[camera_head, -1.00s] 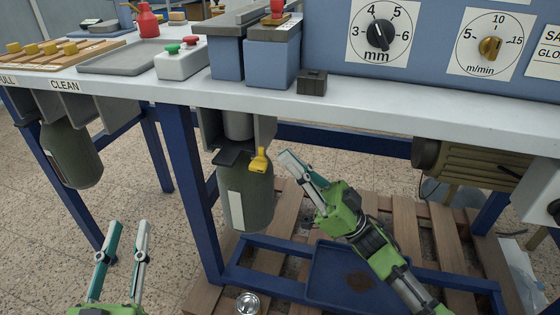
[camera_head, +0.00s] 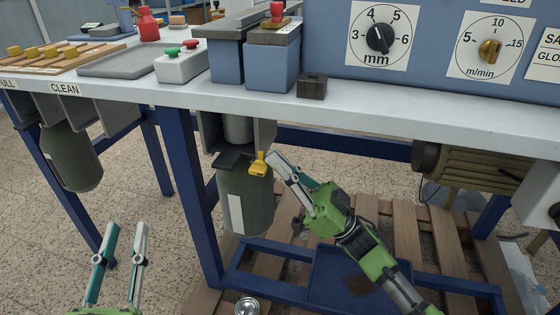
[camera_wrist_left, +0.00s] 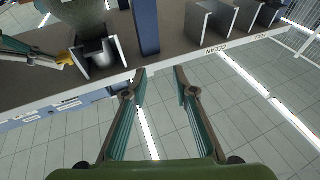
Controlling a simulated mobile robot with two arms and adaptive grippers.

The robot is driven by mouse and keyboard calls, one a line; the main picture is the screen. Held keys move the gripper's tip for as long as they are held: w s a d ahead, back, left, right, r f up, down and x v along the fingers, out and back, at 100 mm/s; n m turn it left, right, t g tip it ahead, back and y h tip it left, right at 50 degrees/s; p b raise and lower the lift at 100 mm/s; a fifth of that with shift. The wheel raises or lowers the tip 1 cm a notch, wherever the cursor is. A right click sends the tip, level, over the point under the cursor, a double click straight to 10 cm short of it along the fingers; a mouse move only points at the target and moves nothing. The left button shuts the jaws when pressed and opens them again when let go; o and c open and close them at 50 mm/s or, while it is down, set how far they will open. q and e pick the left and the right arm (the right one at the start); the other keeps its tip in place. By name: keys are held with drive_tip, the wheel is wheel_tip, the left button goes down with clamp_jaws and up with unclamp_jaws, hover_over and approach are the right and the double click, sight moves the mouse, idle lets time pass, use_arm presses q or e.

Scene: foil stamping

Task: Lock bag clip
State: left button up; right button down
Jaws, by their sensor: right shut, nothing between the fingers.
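The yellow bag clip (camera_head: 258,163) is at the right end of a dark bracket, at the top of a green bag (camera_head: 246,203) hanging under the table. My right gripper (camera_head: 275,158) is shut and empty, its fingertips close to the right side of the clip; I cannot tell whether they touch. In the left wrist view the clip (camera_wrist_left: 66,58) sits at the bracket's edge, with the right fingers just left of it. My left gripper (camera_head: 128,228) is open and empty, low at the left, well away from the clip. Its two spread fingers fill the middle of its wrist view (camera_wrist_left: 160,75).
A second green bag (camera_head: 70,158) hangs at the left under the CLEAN label. A blue table leg (camera_head: 190,190) stands between the bags. A blue tray (camera_head: 330,275) lies below, over a wooden pallet (camera_head: 435,235). A metal can (camera_head: 247,306) is at the bottom edge.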

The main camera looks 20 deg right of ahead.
use_arm(q)
drive_tip(key=s+a+f+g+y+p, duration=0.25)
drive_tip(key=f+g, duration=0.25)
drive_tip(key=f, duration=0.5)
drive_tip(key=s+a+f+g+y+p, duration=0.1)
drive_tip(key=s+a+f+g+p, duration=0.15)
drive_tip(key=f+g, duration=0.5)
drive_tip(key=s+a+f+g+y+p, duration=0.1)
drive_tip(key=s+a+f+g+p, duration=0.1)
drive_tip(key=s+f, duration=0.5)
drive_tip(key=s+a+g, duration=0.1)
drive_tip(key=s+g, duration=0.1)
drive_tip(key=s, duration=0.4)
drive_tip(key=shift+s+n+g, duration=0.15)
drive_tip(key=shift+n+g, duration=0.2)
drive_tip(key=shift+n, duration=0.05)
use_arm(e)
drive_tip(key=shift+a+r+g+h, duration=0.1)
drive_tip(key=shift+r+g+h, duration=0.35)
drive_tip(key=shift+g+h, duration=0.4)
use_arm(q)
drive_tip(key=shift+r+y+p, duration=0.25)
drive_tip(key=shift+r+p, duration=0.35)
drive_tip(key=shift+p, duration=0.1)
use_arm(e)
drive_tip(key=shift+h, duration=0.35)
